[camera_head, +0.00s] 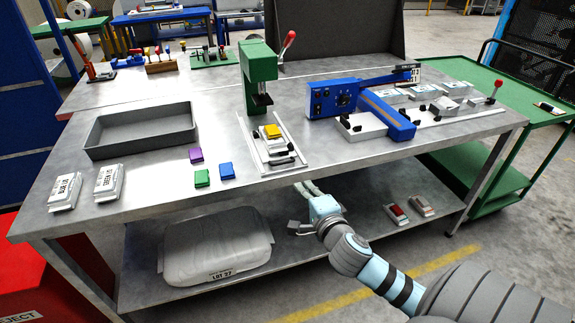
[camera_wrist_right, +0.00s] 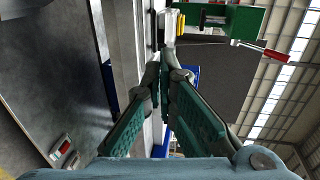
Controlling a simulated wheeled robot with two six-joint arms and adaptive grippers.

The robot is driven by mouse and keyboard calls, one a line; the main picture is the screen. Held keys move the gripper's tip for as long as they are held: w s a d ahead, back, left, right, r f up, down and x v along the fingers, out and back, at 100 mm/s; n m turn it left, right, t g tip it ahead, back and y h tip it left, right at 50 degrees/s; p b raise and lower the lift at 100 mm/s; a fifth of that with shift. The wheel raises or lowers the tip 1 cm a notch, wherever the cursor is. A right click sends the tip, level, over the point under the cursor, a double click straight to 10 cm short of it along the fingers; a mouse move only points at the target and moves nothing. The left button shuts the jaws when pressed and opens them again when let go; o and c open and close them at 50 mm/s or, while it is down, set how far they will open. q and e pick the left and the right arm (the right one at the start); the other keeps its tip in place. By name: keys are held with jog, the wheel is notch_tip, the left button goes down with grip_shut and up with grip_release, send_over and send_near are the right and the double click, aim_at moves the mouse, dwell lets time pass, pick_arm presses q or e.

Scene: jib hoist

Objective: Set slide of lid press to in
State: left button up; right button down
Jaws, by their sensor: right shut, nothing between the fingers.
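The lid press is a green C-shaped frame (camera_head: 258,75) with a red-tipped lever (camera_head: 288,40), standing on the workbench. Its slide is on pale rails (camera_head: 262,160) in front; a carriage with a yellow-topped piece (camera_head: 272,131) and a dark handle (camera_head: 283,160) sits forward of the press head, towards the bench's front edge. My right gripper (camera_head: 304,189) is at the front edge near the rail end, apart from the handle. In the wrist view its green fingers (camera_wrist_right: 165,78) meet at the tips and are empty; the press (camera_wrist_right: 235,18) shows beyond. My left gripper is not in view.
A grey tray (camera_head: 140,129), white boxes, and purple, green and blue blocks lie left of the rails. A blue machine (camera_head: 333,98) stands close on the right. The lower shelf (camera_head: 365,210) is under the bench, and a green cart (camera_head: 540,90) is at right.

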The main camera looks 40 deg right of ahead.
aim_at(288, 167)
jog(key=x, duration=0.4)
jog(key=b+x, duration=0.1)
jog(key=x, duration=0.8)
jog(key=shift+w+d+f+b, duration=0.15)
jog(key=shift+w+f+b, duration=0.15)
jog(key=shift+f, duration=0.1)
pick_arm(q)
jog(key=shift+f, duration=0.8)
